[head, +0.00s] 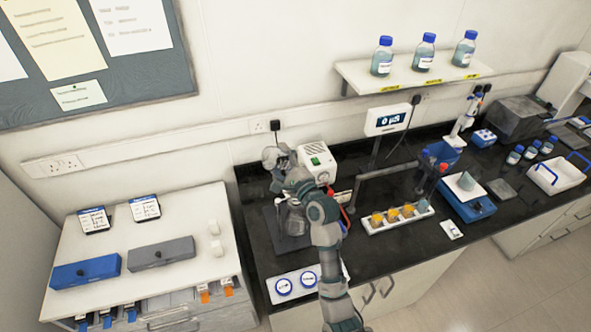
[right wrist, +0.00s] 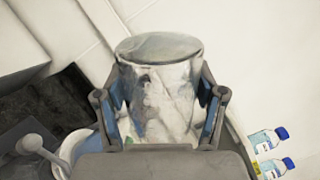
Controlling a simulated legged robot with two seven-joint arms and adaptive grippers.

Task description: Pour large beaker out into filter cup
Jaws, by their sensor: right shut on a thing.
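In the right wrist view my right gripper (right wrist: 165,100) is shut on a clear glass beaker (right wrist: 160,85), one finger on each side of it. Its round rim faces the top of that picture; its contents cannot be made out. In the head view the right gripper (head: 278,165) is over the back left of the black bench, left of a white box-shaped device; the beaker is hard to tell from the gripper there. A clear glass flask (head: 297,223) stands just below the gripper and forearm. The filter cup cannot be made out; my arm covers the area above the flask. My left gripper is out of view.
The white device (head: 317,162) stands close right of the gripper, with a red hose beside it. A white rack with orange-yellow items (head: 395,217) stands further right. A white tray with blue-ringed round items (head: 297,282) lies at the bench front. A shelf (head: 405,78) holds blue-capped bottles.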

